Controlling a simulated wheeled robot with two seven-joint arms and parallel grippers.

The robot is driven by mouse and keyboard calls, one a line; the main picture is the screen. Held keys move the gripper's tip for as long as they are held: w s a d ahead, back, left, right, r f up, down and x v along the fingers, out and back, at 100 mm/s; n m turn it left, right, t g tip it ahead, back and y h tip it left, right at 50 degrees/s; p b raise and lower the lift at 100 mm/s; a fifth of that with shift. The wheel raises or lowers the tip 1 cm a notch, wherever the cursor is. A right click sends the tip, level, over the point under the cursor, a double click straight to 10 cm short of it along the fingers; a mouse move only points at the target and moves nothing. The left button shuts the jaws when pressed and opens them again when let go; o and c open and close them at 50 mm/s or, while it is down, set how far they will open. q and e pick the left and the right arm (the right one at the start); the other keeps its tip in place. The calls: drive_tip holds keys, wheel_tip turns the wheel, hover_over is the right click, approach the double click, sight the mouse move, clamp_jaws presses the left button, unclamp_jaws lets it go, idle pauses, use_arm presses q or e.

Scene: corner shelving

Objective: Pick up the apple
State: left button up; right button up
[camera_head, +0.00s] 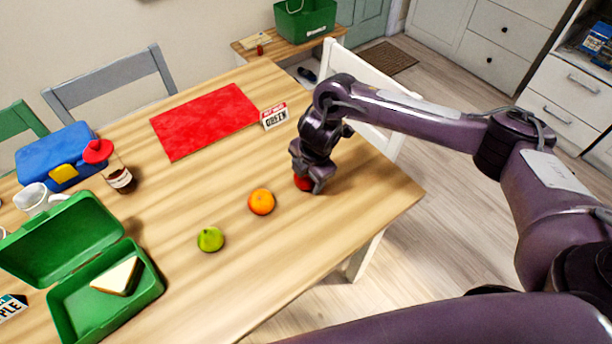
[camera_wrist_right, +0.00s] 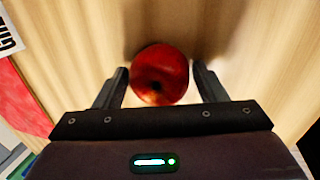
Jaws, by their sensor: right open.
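The red apple (camera_head: 303,184) is on the wooden table near its right end, mostly hidden behind my right gripper (camera_head: 309,186) in the head view. In the right wrist view the apple (camera_wrist_right: 160,74) sits between the two fingers of my right gripper (camera_wrist_right: 160,82), which is open. One finger is on each side of it, with small gaps showing. My left gripper is not in view.
An orange (camera_head: 261,201) and a green fruit (camera_head: 210,239) lie on the table left of the apple. A green lunchbox (camera_head: 158,285) with a sandwich stands at lower left. A red mat (camera_head: 206,120) and a small sign (camera_head: 274,116) lie farther back. A white chair (camera_head: 372,85) stands behind my right arm.

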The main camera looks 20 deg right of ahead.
drive_tip(key=c, duration=0.8)
drive_tip(key=shift+r, duration=0.1)
